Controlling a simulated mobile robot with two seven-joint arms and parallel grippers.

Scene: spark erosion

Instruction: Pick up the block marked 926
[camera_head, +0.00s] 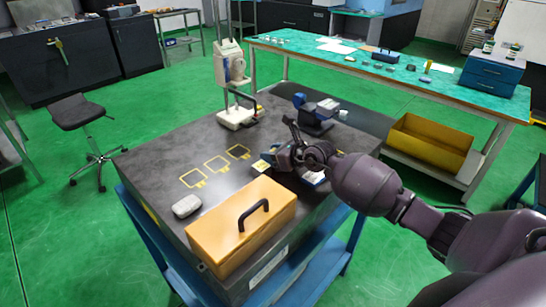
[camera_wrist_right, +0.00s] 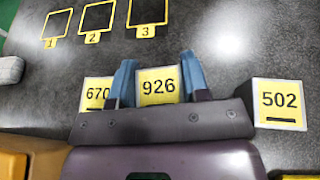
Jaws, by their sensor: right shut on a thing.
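The block marked 926 (camera_wrist_right: 157,86) shows its yellow label in the middle of the right wrist view. My right gripper (camera_wrist_right: 157,76) is shut on it, with one blue finger on each side. I cannot tell whether the block is clear of the dark table top. A block marked 670 (camera_wrist_right: 97,94) is close on its left, partly hidden by a finger and the gripper body. A block marked 502 (camera_wrist_right: 279,102) stands apart on the right. In the head view my right arm largely hides the blocks. My left gripper is not in view.
An orange toolbox (camera_head: 235,232) with a black handle stands at the table's front. A grey rounded object (camera_head: 187,205) lies left of it. Yellow outlined squares 1 (camera_wrist_right: 57,24), 2 (camera_wrist_right: 96,18) and 3 (camera_wrist_right: 147,12) are empty. A device with blue parts (camera_head: 318,113) stands behind the gripper.

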